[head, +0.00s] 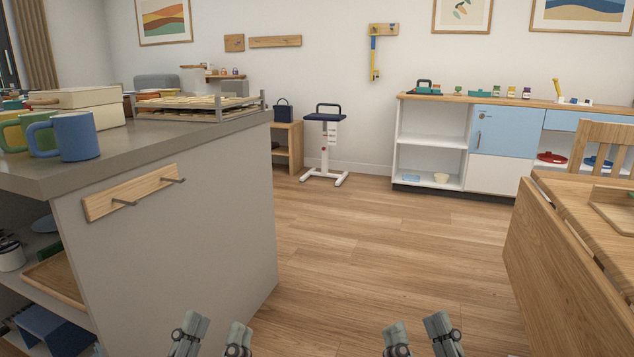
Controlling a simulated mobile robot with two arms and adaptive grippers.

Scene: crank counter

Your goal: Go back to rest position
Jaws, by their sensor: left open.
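My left gripper (216,330) shows at the bottom edge of the head view, left of centre. Its two grey fingers stand apart with nothing between them. My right gripper (416,330) shows at the bottom edge, right of centre. Its fingers are also apart and the gap is empty. Both grippers are over the wooden floor and touch nothing that I can see. The arms behind them are out of the picture.
A grey counter (225,210) with mugs, a rack and a hook rail fills the left. A wooden table (565,235) and chair stand at the right. A white and blue cabinet (495,140) and a stool (326,140) stand far back. The floor (390,240) between is clear.

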